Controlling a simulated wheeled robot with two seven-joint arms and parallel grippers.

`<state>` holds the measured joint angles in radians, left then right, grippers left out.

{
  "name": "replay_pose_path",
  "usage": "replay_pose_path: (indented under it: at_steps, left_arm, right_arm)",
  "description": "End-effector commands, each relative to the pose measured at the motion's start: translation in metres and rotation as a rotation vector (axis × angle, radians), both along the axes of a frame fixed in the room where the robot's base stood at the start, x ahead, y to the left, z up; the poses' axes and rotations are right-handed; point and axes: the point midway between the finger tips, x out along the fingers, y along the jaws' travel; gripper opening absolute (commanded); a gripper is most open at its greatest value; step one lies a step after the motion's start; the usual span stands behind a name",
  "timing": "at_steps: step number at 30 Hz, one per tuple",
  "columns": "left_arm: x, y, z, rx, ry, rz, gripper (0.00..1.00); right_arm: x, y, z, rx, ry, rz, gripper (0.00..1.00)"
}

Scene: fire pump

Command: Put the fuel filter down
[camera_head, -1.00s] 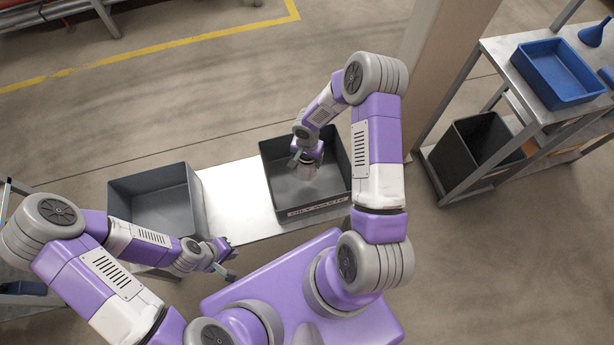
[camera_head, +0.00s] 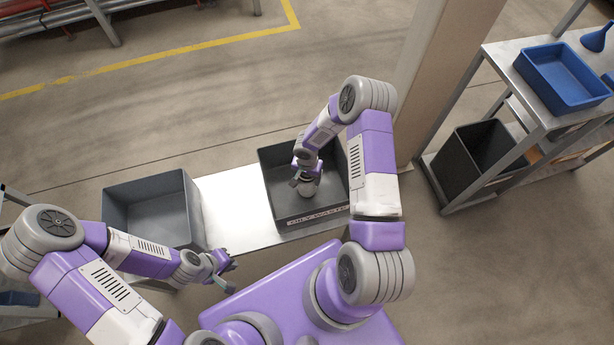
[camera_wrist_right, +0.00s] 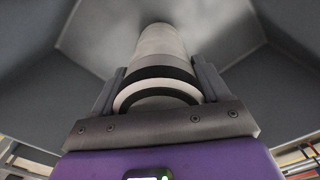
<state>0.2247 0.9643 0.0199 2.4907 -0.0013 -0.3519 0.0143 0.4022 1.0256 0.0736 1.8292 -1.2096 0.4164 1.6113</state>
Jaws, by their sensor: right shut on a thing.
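The fuel filter (camera_wrist_right: 163,52), a light grey cylinder with a black band at its near end, is between the fingers of my right gripper (camera_wrist_right: 160,78) in the right wrist view. My right gripper is shut on it. In the head view the filter (camera_head: 309,189) shows only partly below my right gripper (camera_head: 307,181), inside the dark bin labelled "OILY WASTE" (camera_head: 318,217). In the wrist view its far end is close to the bin's floor; I cannot tell whether it touches. My left gripper (camera_head: 229,272) is open and empty, in front of the bench.
A second grey bin (camera_head: 150,193) stands at the left end of the metal bench (camera_head: 228,205). Bare bench lies between the bins. A pillar (camera_head: 430,80) rises behind. At right, a metal cart (camera_head: 505,72) carries a blue tray (camera_head: 562,77), with a black bin (camera_head: 470,165) below.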

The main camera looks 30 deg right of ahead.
Motion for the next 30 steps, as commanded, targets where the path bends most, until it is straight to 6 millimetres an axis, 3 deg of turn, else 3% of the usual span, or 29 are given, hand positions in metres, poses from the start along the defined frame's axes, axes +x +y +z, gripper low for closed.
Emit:
replay_pose_path:
  at_steps: [1, 2, 6, 17, 30]
  left_arm:
    - [0.0, 0.0, -0.003, 0.0, 0.0, 0.0, 0.0]
    - [0.0, 0.0, -0.003, 0.0, 0.0, 0.0, 0.0]
    - [0.0, 0.0, -0.002, 0.0, 0.0, 0.0, 0.0]
    - [0.0, 0.0, 0.005, 0.0, 0.0, 0.0, 0.0]
    - [0.0, 0.0, 0.036, 0.0, 0.0, 0.0, 0.0]
  right_arm:
    - [0.001, 0.0, -0.002, 0.0, -0.001, 0.001, 0.16]
    - [0.0, 0.0, -0.002, 0.0, 0.0, 0.001, 0.78]
    - [0.0, 0.0, -0.001, 0.0, 0.0, 0.001, 1.0]
    - [0.0, 0.0, 0.004, 0.0, 0.001, 0.0, 1.0]
    - [0.0, 0.0, 0.096, -0.001, -0.002, 0.001, 1.0]
